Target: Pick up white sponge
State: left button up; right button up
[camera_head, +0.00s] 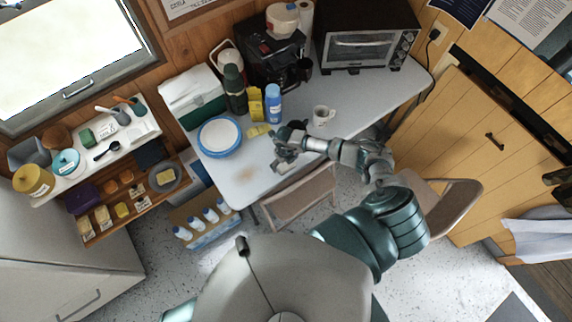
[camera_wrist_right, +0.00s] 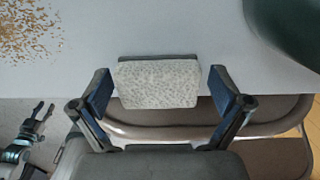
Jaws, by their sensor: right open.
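The white sponge (camera_wrist_right: 157,83), a pale speckled block with a dark far edge, shows in the right wrist view between the two fingers of my right gripper (camera_wrist_right: 160,92). The fingers are open, with a gap on each side of the sponge. In the head view my right gripper (camera_head: 279,152) is over the front part of the table (camera_head: 222,172); I cannot clearly pick out the sponge there. My left gripper (camera_wrist_right: 38,116) shows small at the left of the right wrist view; its jaw state is unclear.
A blue-rimmed plate stack (camera_head: 219,137), yellow piece (camera_head: 259,130), blue spray can (camera_head: 273,104) and white mug (camera_head: 323,115) stand near my right gripper. A green flask (camera_head: 235,92) and coffee machine (camera_head: 276,60) are behind. A chair (camera_head: 299,197) stands at the table's front. Brown crumbs (camera_wrist_right: 28,28) lie on the table.

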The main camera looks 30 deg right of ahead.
aim_at(285, 164)
jog(key=shift+a+r, duration=0.1)
jog(key=shift+a, duration=0.05)
jog(key=c, duration=0.8)
jog(key=shift+r, duration=0.45)
jog(key=r, duration=0.2)
jog(key=shift+s+r+b, duration=0.3)
jog(key=shift+s, duration=0.1)
jog(key=s+a, duration=0.1)
jog(key=s, duration=0.4)
jog(key=s+a+r+b, duration=0.1)
jog(key=s+a, duration=0.1)
jog(key=s, duration=0.2)
jog(key=s+a, duration=0.1)
jog(key=s, duration=0.4)
jog(key=shift+s+a+r+b, duration=0.15)
jog(key=shift+s+r+b, duration=0.1)
jog(key=shift+s+b, duration=0.05)
